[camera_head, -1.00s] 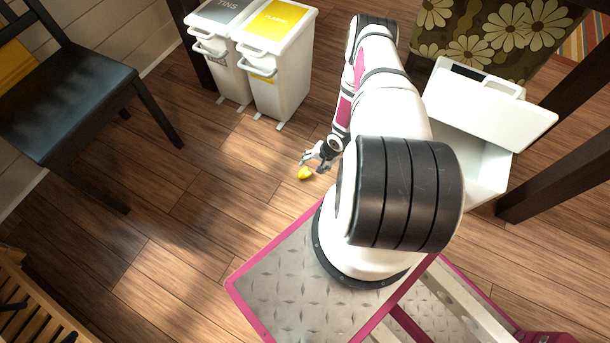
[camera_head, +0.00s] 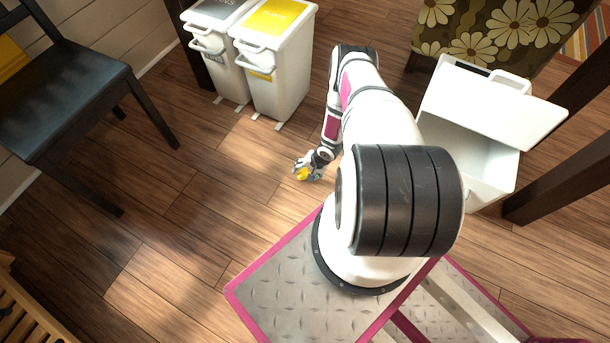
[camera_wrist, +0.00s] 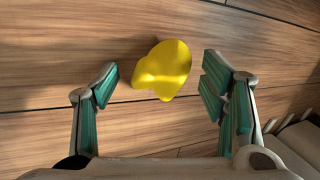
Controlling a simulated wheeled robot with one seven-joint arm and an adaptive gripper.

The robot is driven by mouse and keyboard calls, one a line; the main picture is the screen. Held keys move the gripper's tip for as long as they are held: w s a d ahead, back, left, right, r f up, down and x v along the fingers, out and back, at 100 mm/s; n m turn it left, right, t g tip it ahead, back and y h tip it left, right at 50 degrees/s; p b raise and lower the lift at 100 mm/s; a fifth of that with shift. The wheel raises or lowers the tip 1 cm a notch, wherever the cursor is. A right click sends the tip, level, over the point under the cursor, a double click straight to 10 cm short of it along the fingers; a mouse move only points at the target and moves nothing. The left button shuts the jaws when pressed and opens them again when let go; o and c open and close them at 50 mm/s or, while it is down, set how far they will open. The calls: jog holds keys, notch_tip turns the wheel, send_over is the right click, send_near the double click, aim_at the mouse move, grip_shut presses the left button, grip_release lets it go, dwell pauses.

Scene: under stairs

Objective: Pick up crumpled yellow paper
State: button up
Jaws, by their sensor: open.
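The crumpled yellow paper (camera_head: 302,174) lies on the wooden floor in front of my base, partly covered by my gripper in the head view. In the wrist view the yellow paper (camera_wrist: 163,70) shows whole, between and a little beyond the fingertips. My gripper (camera_head: 307,169) is low near the floor at the paper. In the wrist view my gripper (camera_wrist: 160,82) is open, with one teal-padded finger on each side. A gap shows between the paper and each finger.
A grey-lidded bin (camera_head: 222,62) and a yellow-lidded bin (camera_head: 275,75) stand behind. An open white bin (camera_head: 460,150) stands at right beside a dark post (camera_head: 560,165). A black chair (camera_head: 70,105) is at left. The floor (camera_head: 190,235) at left front is clear.

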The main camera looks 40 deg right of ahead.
aim_at(305, 174)
jog(key=shift+c, duration=0.3)
jog(key=c, duration=0.8)
jog(key=shift+r+p, duration=0.3)
jog(key=shift+r, duration=0.3)
notch_tip(305, 174, up, 2)
jog(key=shift+r+p, duration=0.15)
jog(key=shift+p, duration=0.5)
jog(key=shift+s+a+r+p, duration=0.1)
jog(key=shift+s+r+p, duration=0.05)
jog(key=shift+s+p, duration=0.15)
jog(key=shift+s+a+r+p, duration=0.1)
jog(key=shift+s+r+p, duration=0.05)
jog(key=shift+s, duration=0.25)
jog(key=s+a+p, duration=0.1)
jog(key=s, duration=0.3)
jog(key=s+a+p, duration=0.1)
jog(key=s+p, duration=0.1)
jog(key=s, duration=0.3)
jog(key=s+a+r+p, duration=0.1)
jog(key=s+a, duration=0.1)
jog(key=s, duration=0.3)
jog(key=shift+c, duration=0.4)
